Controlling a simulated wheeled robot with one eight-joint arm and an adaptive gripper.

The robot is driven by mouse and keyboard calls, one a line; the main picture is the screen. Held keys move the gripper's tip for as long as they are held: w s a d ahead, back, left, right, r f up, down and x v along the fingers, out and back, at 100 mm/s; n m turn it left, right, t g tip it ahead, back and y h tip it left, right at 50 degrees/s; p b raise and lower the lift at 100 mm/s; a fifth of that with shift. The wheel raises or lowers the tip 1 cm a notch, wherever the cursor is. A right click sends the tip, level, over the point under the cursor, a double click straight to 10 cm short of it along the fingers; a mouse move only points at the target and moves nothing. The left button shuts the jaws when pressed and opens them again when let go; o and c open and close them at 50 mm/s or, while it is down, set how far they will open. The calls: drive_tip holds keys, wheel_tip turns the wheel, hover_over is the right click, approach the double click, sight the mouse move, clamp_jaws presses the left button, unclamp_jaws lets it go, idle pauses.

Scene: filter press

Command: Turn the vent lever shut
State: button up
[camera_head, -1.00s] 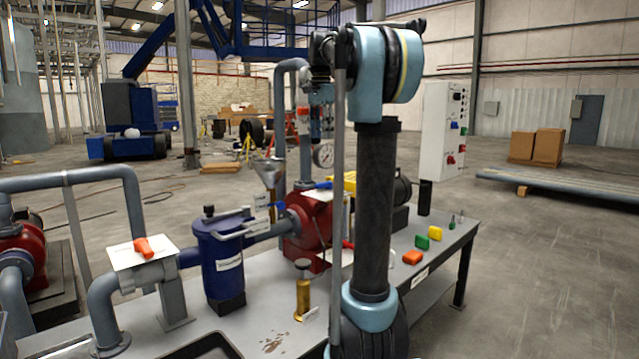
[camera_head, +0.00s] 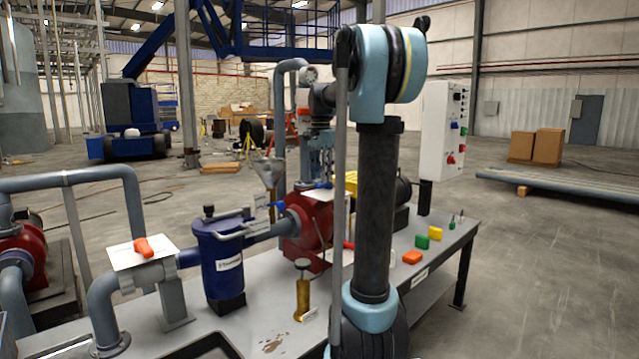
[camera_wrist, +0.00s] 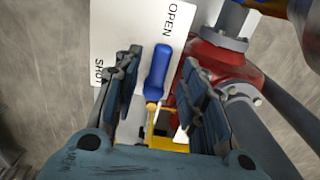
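A blue lever (camera_wrist: 157,75) stands over a white plate (camera_wrist: 125,22) marked OPEN and SHUT in the wrist view. The lever points up the picture, towards the OPEN side; SHUT is at the left edge. My gripper (camera_wrist: 161,66) is open, with one finger on each side of the lever and a visible gap to each. I cannot tell whether the fingertips are level with it in depth. In the head view the blue lever (camera_head: 322,185) is small, above the red pump-like body (camera_head: 303,232), with my gripper (camera_head: 321,176) just over it.
A yellow part (camera_wrist: 163,132) lies below the lever between my fingers. Red flanged pipework (camera_wrist: 220,58) is close on the right.

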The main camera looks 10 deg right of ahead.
sight(324, 186)
drive_tip(key=shift+f, duration=1.3)
clamp_jaws()
drive_tip(key=shift+a, duration=0.15)
